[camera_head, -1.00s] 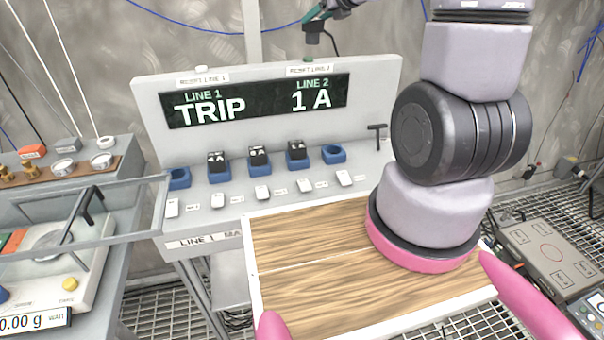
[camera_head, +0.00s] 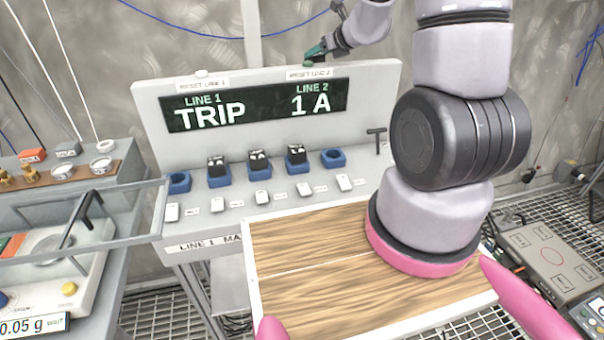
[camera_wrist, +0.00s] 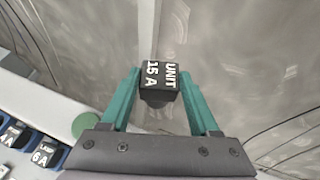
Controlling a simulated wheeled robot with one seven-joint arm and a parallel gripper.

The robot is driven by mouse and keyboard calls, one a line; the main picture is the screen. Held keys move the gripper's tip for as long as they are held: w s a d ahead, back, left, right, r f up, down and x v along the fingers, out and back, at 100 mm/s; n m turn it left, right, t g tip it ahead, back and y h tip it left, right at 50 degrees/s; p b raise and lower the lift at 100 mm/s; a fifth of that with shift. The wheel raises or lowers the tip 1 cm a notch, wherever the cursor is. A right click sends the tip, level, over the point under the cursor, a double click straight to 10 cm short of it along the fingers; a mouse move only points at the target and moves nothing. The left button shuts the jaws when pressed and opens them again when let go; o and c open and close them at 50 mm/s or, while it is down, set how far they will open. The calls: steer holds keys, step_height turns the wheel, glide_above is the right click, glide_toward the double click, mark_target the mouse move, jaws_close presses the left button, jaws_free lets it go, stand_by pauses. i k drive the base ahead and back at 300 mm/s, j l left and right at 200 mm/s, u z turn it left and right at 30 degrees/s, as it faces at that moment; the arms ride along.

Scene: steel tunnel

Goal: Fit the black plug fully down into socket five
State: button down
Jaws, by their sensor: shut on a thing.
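My gripper (camera_head: 315,50) is at the top edge of the panel, by the LINE 2 reset button, in the head view. In the wrist view my gripper (camera_wrist: 159,76) has its teal fingers shut on a black plug (camera_wrist: 158,92) marked UNIT 15 A. In the head view this plug cannot be made out. A row of blue sockets runs along the panel's ledge. The rightmost socket (camera_head: 334,158), which I take as socket five, is empty. The leftmost socket (camera_head: 179,182) is also empty. The held plug is well apart from the sockets.
Black plugs sit in the three middle sockets, one of them here (camera_head: 258,162). The display (camera_head: 255,104) reads TRIP for LINE 1 and 1 A for LINE 2. White switches line the ledge. A black T-shaped handle (camera_head: 377,138) stands right of the sockets.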

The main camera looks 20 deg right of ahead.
mark_target(333, 161)
steer(key=l+z, duration=0.25)
steer(key=i+l+z, duration=0.2)
steer(key=l, duration=0.25)
steer(key=k+j+z, duration=0.35)
steer(key=j, duration=0.35)
steer(key=k+j+z, duration=0.35)
steer(key=j, duration=0.3)
steer(key=k+j+z, duration=0.35)
steer(key=k+j, duration=0.1)
steer(key=j, duration=0.15)
